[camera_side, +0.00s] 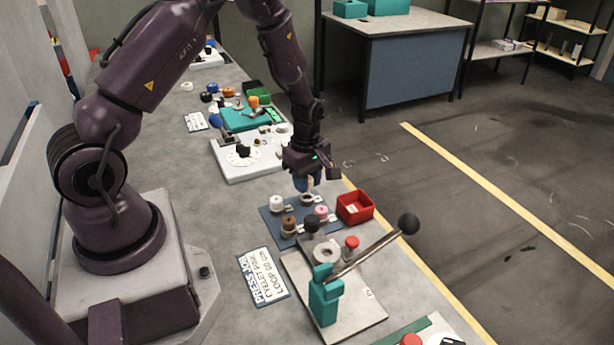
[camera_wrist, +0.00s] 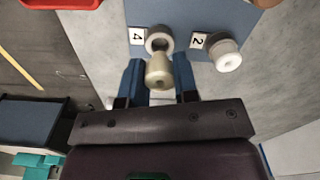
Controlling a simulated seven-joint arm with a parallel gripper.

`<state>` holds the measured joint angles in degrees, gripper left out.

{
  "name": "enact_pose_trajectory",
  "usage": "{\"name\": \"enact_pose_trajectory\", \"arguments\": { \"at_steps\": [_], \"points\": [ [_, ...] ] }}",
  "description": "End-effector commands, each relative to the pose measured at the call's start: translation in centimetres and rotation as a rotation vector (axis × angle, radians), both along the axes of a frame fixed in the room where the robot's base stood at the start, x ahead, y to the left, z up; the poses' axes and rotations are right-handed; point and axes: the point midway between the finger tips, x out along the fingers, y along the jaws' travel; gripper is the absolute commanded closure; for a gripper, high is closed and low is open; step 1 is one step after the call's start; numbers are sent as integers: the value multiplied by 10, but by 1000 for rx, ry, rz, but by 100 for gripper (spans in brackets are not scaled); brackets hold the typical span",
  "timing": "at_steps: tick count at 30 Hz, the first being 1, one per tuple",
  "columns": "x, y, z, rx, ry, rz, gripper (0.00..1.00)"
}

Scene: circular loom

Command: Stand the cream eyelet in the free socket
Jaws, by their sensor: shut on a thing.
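The cream eyelet (camera_wrist: 158,72) is a small spool-like piece between the two blue fingers of my gripper (camera_wrist: 158,80) in the wrist view. The fingers are shut on it. A pale ring-shaped socket (camera_wrist: 159,36) with an empty middle lies just beyond the eyelet, beside the label 4. The eyelet overlaps the socket's near rim in this view; I cannot tell whether they touch. In the side view my gripper (camera_side: 306,185) points down over the far edge of the blue board (camera_side: 268,222), just above the socket (camera_side: 307,199).
A white piece (camera_wrist: 227,56) stands beside label 2. Brown (camera_side: 289,223) and pink (camera_side: 321,212) pieces stand nearer on the board. A red bin (camera_side: 355,207) is at its right. A teal lever press (camera_side: 325,297) with a long black-knobbed handle (camera_side: 409,224) stands in front.

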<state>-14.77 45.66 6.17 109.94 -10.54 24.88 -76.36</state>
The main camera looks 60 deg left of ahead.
Motion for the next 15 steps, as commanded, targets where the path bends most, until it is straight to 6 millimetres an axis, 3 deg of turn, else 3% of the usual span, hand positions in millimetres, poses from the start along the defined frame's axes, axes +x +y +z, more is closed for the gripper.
{"name": "enact_pose_trajectory", "arguments": {
  "at_steps": [15],
  "points": [
    [0, 0, -15, 0, 1, -1, 100]
  ]
}}
